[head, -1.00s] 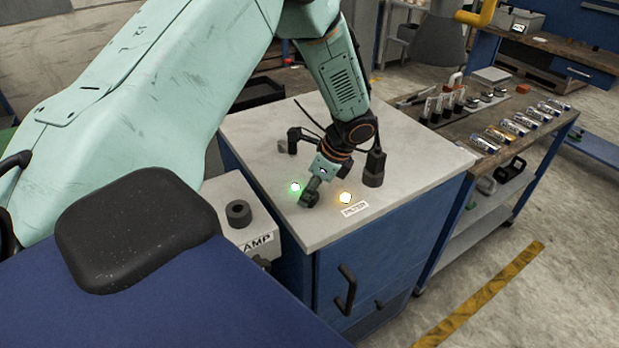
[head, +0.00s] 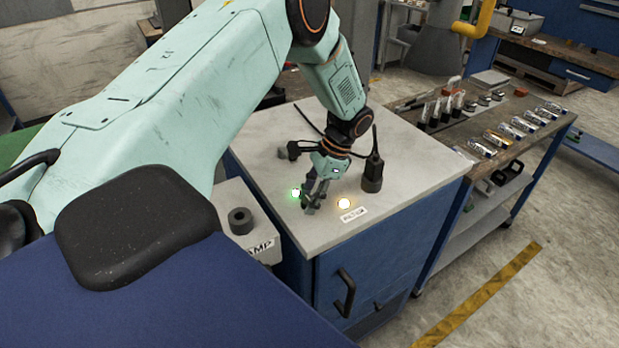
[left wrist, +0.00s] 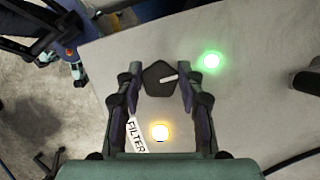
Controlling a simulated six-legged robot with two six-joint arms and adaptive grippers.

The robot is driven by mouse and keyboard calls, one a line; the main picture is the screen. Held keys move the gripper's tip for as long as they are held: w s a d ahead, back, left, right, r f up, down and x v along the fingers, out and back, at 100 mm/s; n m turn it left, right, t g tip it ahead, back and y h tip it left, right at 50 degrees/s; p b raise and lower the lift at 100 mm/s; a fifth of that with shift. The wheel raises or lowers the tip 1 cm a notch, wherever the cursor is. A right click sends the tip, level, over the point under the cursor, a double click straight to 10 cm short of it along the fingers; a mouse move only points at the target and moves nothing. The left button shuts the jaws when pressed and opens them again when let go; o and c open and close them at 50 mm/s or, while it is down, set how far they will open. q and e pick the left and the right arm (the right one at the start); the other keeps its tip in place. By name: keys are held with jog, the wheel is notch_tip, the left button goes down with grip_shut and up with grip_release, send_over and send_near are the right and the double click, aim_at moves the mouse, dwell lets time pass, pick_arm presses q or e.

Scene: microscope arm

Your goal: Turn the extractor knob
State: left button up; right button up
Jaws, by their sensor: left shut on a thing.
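The knob (left wrist: 160,80) is black and angular with a white pointer line, seen between my fingertips in the left wrist view. It stands on the pale top of a blue cabinet (head: 258,158). My left gripper (head: 313,198) points down at the knob with one finger on each side, shut on it. In the head view the fingers mostly hide the knob. A green light (left wrist: 211,60) and an amber light (left wrist: 160,132) glow beside it. A FILTER label (left wrist: 136,135) lies near the amber light. My right gripper is not in view.
A black post (head: 373,172) with a thin rod stands on the cabinet right of my gripper, and a black fitting (head: 294,150) stands behind it. A grey box (head: 250,225) with a black knob is at the front left. A workbench (head: 470,130) with tools is at right.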

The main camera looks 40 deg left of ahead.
pick_arm(q)
jog(key=shift+w+r, duration=0.25)
jog(key=shift+w, duration=0.05)
jog(key=o, duration=1.2)
jog(key=shift+s+d+f, duration=0.1)
jog(key=shift+s, duration=0.05)
jog(key=v, duration=1.2)
jog(key=shift+s, duration=0.1)
